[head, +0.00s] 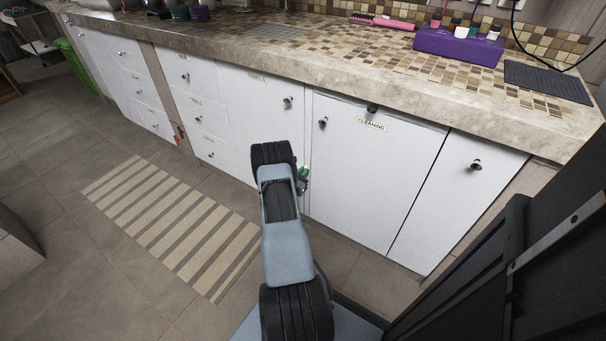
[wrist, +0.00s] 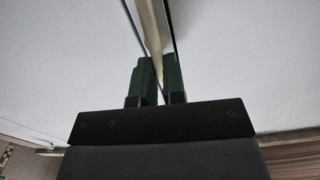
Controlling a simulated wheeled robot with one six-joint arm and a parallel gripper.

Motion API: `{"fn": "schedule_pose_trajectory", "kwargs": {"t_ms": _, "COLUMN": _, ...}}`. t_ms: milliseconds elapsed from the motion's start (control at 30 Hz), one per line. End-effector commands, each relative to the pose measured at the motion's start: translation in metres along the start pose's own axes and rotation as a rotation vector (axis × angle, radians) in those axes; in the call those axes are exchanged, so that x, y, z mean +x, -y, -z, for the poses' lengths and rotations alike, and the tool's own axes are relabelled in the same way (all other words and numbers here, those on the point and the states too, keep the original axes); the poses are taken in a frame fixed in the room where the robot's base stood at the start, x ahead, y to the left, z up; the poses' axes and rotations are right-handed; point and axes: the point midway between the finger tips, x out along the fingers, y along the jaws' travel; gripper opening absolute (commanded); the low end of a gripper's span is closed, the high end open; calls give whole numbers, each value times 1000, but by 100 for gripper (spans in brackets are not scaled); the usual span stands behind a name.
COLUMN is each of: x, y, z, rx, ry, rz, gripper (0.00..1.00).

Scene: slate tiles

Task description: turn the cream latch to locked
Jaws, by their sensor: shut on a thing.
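In the wrist view the cream latch (wrist: 152,38) shows as a long pale strip running up from between the green fingers of my gripper (wrist: 159,80). The fingers are closed on it, one on each side. It looks nearly upright in this view, tilted slightly. In the head view my gripper (head: 302,178) shows only as a bit of green beside the arm, close to the white cabinet fronts. The latch cannot be made out in the head view, where my arm covers that area.
A white door (head: 370,175) labelled CLEANING stands right of my gripper, with white drawers (head: 205,110) to the left. A stone counter (head: 330,72) overhangs them. A striped mat (head: 170,225) lies on the tiled floor at left. A purple box (head: 458,46) stands on the counter.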

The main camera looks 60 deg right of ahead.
Motion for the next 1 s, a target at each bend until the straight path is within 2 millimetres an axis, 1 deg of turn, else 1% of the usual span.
{"fn": "schedule_pose_trajectory", "kwargs": {"t_ms": 167, "x": 0, "y": -3, "z": -3, "rx": 127, "ry": 0, "rz": -1, "gripper": 0}}
{"fn": "schedule_pose_trajectory", "kwargs": {"t_ms": 1000, "x": 0, "y": -18, "z": -14, "rx": 924, "ry": 0, "rz": 0, "gripper": 0}}
